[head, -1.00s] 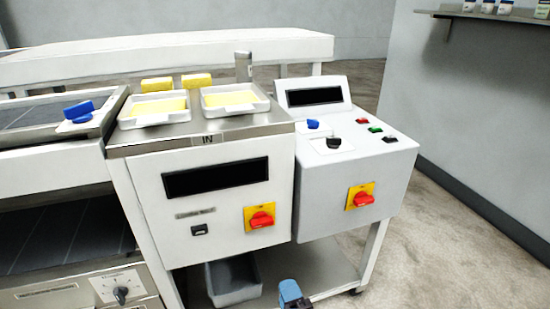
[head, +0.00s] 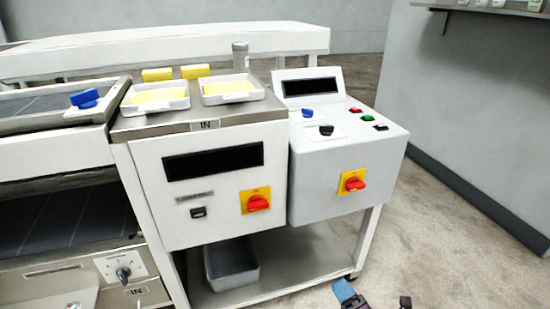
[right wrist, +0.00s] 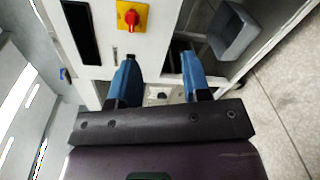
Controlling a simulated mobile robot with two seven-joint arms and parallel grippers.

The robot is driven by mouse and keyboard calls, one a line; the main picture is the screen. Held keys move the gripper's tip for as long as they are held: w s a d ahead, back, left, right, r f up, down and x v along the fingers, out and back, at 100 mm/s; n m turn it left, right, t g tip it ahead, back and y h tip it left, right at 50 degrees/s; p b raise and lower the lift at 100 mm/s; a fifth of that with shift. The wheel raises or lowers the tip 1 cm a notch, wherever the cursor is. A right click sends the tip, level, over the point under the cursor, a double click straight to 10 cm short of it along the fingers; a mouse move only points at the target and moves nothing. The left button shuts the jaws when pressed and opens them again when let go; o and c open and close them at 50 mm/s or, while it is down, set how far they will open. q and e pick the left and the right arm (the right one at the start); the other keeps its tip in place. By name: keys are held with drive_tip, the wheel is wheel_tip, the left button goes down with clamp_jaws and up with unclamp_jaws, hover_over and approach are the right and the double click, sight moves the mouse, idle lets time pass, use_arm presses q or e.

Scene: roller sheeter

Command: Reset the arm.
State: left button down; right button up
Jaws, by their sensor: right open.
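My right gripper (right wrist: 158,80) is open and empty in the right wrist view, with its two blue fingers apart. In the head view only a blue finger (head: 344,291) and a dark part of it show at the bottom edge, below and in front of the machine's lower shelf. The white roller sheeter (head: 145,205) stands ahead, with a dark display, a red rotary switch (head: 257,203) on a yellow plate and a black rocker switch. A grey control box (head: 340,160) with a second red switch (head: 354,185) is on its right. My left gripper is not in view.
Two white trays (head: 227,100) with yellow sheets lie on the steel top, with yellow blocks behind them. A grey bin (head: 231,265) sits on the lower shelf. The floor (head: 440,245) to the right is clear up to the grey wall. A shelf (head: 480,10) is at the upper right.

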drive_tip(key=d+n, duration=0.1)
drive_tip(key=d, duration=0.5)
drive_tip(key=s+d+f+m+g+h, duration=0.1)
drive_tip(key=s+d+m+g, duration=0.15)
drive_tip(key=s+m, duration=0.35)
drive_tip(key=s+d+f+m+g+h, duration=0.15)
drive_tip(key=s+d+m, duration=0.25)
drive_tip(key=s, duration=0.5)
drive_tip(key=s+d+f+m+g+h, duration=0.1)
drive_tip(key=s+d+f+m+h, duration=0.2)
drive_tip(key=s, duration=0.4)
drive_tip(key=s+d+r+m+g+y, duration=0.1)
drive_tip(key=s+r+m+g, duration=0.15)
drive_tip(key=s+m, duration=0.6)
drive_tip(key=shift+a+m+t, duration=0.65)
drive_tip(key=shift+a+m, duration=1.2)
drive_tip(key=shift+a, duration=1.05)
use_arm(q)
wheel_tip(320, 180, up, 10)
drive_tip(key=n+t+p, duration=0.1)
drive_tip(key=p, duration=1.2)
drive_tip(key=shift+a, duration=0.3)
use_arm(e)
wheel_tip(320, 180, up, 10)
drive_tip(key=m+t+h, duration=0.1)
drive_tip(key=shift+d, duration=0.4)
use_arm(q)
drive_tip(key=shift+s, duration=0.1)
use_arm(e)
drive_tip(key=shift+f, duration=0.15)
